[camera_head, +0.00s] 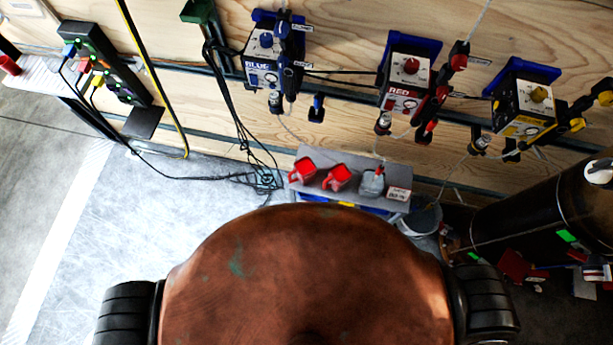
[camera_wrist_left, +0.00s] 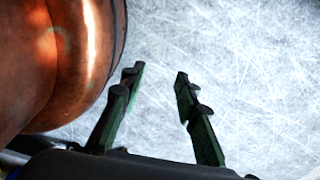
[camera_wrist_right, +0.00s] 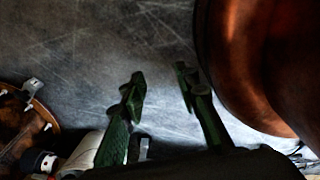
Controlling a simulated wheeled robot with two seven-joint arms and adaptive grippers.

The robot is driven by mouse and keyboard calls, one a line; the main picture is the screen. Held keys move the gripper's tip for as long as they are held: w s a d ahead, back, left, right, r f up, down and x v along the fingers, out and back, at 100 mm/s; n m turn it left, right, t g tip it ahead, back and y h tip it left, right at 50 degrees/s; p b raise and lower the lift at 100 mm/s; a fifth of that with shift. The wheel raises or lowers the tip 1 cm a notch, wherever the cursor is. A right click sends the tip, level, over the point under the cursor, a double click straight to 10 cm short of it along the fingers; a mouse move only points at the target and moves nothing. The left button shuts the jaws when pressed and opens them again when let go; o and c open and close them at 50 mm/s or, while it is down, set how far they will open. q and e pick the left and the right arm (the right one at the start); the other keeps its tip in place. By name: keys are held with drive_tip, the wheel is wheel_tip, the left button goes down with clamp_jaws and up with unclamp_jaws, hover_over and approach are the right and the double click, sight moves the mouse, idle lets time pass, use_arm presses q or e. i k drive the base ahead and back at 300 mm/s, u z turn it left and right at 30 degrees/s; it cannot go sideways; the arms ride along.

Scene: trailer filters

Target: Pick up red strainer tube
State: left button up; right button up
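The red-marked device box (camera_head: 405,88) is mounted on the wooden wall, with dark and red tube-like parts (camera_head: 440,92) along its right side. A small silvery-tipped cylinder (camera_head: 383,123) hangs at its lower left. I cannot tell for sure which of these parts is the red strainer tube. My left gripper (camera_wrist_left: 157,80) is open and empty above the scratched grey floor. My right gripper (camera_wrist_right: 160,80) is open and empty, also over grey floor. Neither gripper shows in the head view, and no red tube shows in either wrist view.
Blue (camera_head: 264,62) and yellow (camera_head: 523,108) boxes flank the red one. A grey bench (camera_head: 397,205) below holds red containers (camera_head: 337,178) and a clear vessel (camera_head: 372,183). A bucket (camera_head: 420,220) and dark tank (camera_head: 540,210) stand right. Cables hang at left; the left floor is clear.

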sight(381, 170)
drive_tip(key=u, duration=1.9)
drive_tip(key=k, duration=2.25)
drive_tip(key=z, duration=0.9)
